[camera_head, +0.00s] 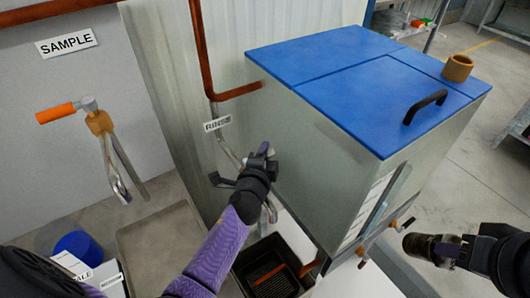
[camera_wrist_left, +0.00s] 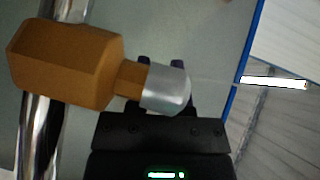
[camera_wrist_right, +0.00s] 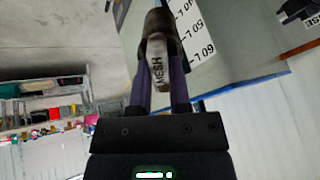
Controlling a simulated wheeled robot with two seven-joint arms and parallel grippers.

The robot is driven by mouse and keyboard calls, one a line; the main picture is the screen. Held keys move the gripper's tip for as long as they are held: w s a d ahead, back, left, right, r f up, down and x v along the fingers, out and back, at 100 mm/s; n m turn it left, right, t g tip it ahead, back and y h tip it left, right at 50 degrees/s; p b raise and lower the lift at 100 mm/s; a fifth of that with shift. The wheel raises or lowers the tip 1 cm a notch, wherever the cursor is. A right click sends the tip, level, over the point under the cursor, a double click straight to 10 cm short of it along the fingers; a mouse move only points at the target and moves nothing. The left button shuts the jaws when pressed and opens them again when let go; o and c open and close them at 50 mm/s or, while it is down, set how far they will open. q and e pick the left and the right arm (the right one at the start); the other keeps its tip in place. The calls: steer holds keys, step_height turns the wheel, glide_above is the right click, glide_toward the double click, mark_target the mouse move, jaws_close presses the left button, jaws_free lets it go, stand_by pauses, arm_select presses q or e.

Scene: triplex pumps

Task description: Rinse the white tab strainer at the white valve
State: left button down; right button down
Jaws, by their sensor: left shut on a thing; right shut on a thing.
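My left gripper (camera_head: 262,158) is at the valve beside the RINSE sign (camera_head: 217,124), close to the tank's side. In the left wrist view, the brass valve body (camera_wrist_left: 62,65) and its silver stem cap (camera_wrist_left: 165,89) lie in front of the fingers, which are shut. The gripped handle is mostly hidden. My right gripper (camera_head: 448,250) is shut on the strainer (camera_head: 417,245), a dark brown cylinder, held in the air right of the tank. In the right wrist view, the strainer (camera_wrist_right: 157,25) shows a white tab (camera_wrist_right: 155,78) marked MESH between the fingers.
A metal tank with a blue lid (camera_head: 355,75) stands between my grippers. A black bin (camera_head: 240,272) with a reddish grate is below the RINSE valve. A SAMPLE valve with an orange handle (camera_head: 55,113) hangs at left, above a grey tray (camera_head: 130,232). Open floor lies at right.

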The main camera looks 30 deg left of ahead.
stand_by(0.8)
step_height(320, 180, down, 5)
steer(key=b, duration=0.4)
steer(key=shift+f+b, duration=0.2)
steer(key=shift+b, duration=0.2)
arm_select(q)
steer(key=n+y, duration=0.1)
steer(key=a+n+g+y, duration=0.1)
steer(key=y, duration=0.1)
steer(key=n+g+y, duration=0.1)
steer(key=shift+w+a, duration=0.15)
steer(key=shift+w, duration=0.1)
arm_select(e)
steer(key=shift+r, duration=0.15)
arm_select(q)
steer(key=c, duration=0.5)
jaws_free()
